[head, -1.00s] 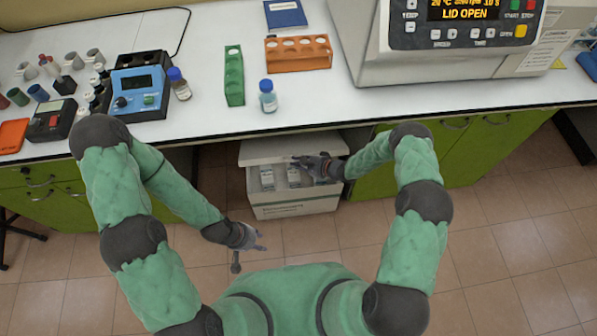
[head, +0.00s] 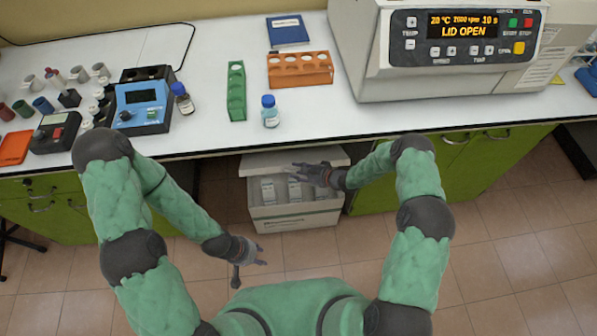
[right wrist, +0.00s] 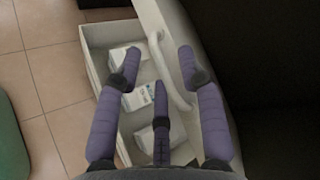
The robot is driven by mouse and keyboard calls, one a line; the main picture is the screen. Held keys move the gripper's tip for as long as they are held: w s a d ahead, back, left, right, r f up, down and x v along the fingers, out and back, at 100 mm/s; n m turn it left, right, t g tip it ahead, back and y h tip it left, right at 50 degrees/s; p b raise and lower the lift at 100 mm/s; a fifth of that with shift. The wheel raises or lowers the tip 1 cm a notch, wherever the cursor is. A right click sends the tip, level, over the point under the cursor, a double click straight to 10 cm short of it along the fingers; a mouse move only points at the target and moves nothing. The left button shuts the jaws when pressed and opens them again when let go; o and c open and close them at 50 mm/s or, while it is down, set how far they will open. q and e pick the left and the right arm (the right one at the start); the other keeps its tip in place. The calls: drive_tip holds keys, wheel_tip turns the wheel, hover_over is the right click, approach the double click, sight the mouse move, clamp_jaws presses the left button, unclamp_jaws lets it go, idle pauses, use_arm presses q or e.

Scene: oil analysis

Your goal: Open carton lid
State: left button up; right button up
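The white carton (head: 296,217) stands on the floor under the bench, with small white packages (head: 270,190) inside. Its lid (head: 262,162) is up at the rear, and the inside shows. My right gripper (head: 297,173) is at the lid, over the carton's opening. In the right wrist view its fingers (right wrist: 158,62) are open, and a pale curved handle (right wrist: 172,72) on the lid shows between and beyond them. I cannot tell whether they touch it. My left gripper (head: 264,255) is open and empty, low in front of the carton, apart from it.
The white bench (head: 340,120) overhangs the carton. Green cabinets (head: 465,165) stand at both sides. On the bench are a green rack (head: 236,92), an orange rack (head: 300,70), a blue-capped bottle (head: 269,112) and a large machine (head: 440,75). The tiled floor in front is clear.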

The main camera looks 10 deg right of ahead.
drive_tip(key=v, duration=1.2)
drive_tip(key=shift+c, duration=0.2)
